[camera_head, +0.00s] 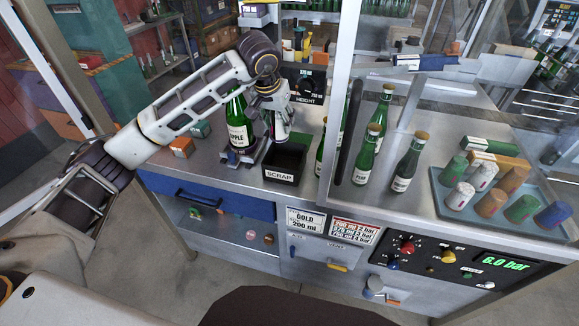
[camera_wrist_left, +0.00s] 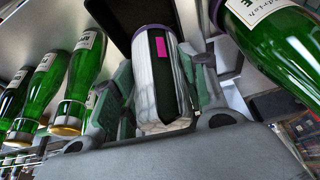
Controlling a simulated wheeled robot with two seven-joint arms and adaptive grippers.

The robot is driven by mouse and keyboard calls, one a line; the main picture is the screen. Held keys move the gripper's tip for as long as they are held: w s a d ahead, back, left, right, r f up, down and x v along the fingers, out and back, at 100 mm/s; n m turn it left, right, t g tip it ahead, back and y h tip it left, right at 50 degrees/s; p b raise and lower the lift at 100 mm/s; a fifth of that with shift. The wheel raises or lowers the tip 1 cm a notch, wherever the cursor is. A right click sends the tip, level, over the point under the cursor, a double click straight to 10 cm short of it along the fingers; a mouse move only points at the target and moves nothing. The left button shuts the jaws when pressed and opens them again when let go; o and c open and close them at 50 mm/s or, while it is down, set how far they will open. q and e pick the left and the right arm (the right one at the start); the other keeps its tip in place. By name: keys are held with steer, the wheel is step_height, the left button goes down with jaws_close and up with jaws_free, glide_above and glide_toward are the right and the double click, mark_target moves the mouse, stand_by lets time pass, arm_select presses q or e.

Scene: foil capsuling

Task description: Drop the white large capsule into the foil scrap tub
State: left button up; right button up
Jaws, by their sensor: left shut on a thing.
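My left gripper (camera_head: 276,112) is shut on the white large capsule (camera_head: 281,131), beside the top left of the foil scrap tub. In the left wrist view the capsule (camera_wrist_left: 159,100) is whitish with a dark band and a pink patch, held between the green-padded fingers (camera_wrist_left: 158,92). The black foil scrap tub (camera_head: 285,163), labelled SCRAP, sits on the steel bench just below and right of the gripper. Its dark wall (camera_wrist_left: 140,14) shows behind the capsule in the wrist view. I cannot tell whether the capsule is over the opening. My right gripper is not in view.
A green APPLE bottle (camera_head: 238,125) stands in a holder left of the tub. Several green bottles (camera_head: 369,153) stand to the right, behind a clear panel with a metal post (camera_head: 340,80). A blue tray (camera_head: 452,212) holds several coloured capsules at the far right.

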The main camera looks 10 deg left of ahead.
mark_target(279, 136)
arm_select(q)
steer(key=shift+f+b, duration=0.3)
steer(key=shift+f, duration=0.3)
steer(key=shift+f+b, duration=0.7)
steer(key=shift+f, duration=0.7)
steer(key=shift+f+b, duration=0.35)
steer(key=shift+f, duration=0.7)
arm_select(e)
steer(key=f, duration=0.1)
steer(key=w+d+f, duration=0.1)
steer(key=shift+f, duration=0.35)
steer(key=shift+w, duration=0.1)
arm_select(q)
steer(key=o, duration=0.7)
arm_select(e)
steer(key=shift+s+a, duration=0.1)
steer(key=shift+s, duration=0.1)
